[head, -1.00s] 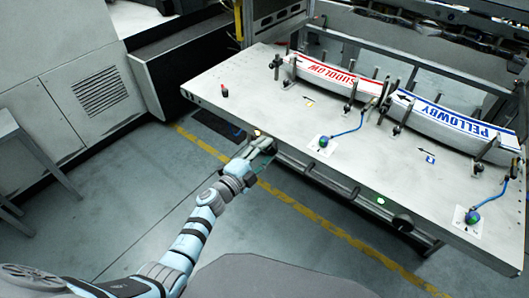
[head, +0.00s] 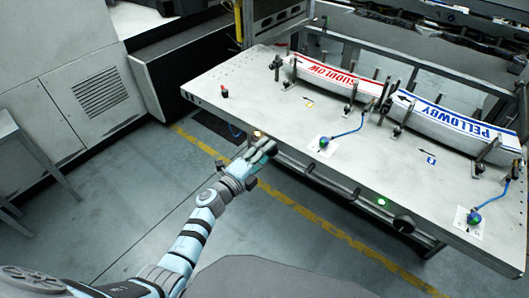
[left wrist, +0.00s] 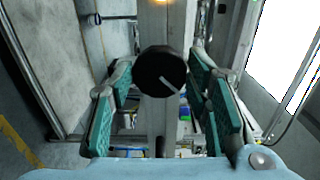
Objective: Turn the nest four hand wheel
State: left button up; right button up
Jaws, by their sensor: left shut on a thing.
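A black round hand wheel (left wrist: 160,70) with a white line mark shows in the left wrist view, between the teal pads of my left gripper (left wrist: 160,88). The white line points to the lower right. My left gripper is shut on this wheel. In the head view my left gripper (head: 266,150) is at the front edge of the table, below a lit amber lamp (head: 257,134), and hides the wheel. I cannot read a nest number on the wheel. My right gripper is in neither view.
The grey table (head: 225,110) carries a SUDLOW label stack (head: 335,77) and a PELLOWBY stack (head: 450,123). Another black wheel (head: 403,222) sits on the front edge near a green lamp (head: 381,202). Green knobs with blue cables stand on top. Floor in front is clear.

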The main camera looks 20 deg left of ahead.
pick_arm(q)
jog(key=o, duration=1.2)
jog(key=shift+c, duration=0.2)
jog(key=shift+s+a, duration=0.1)
jog(key=v, duration=1.1)
jog(key=shift+s, duration=0.4)
jog(key=shift+a, duration=0.1)
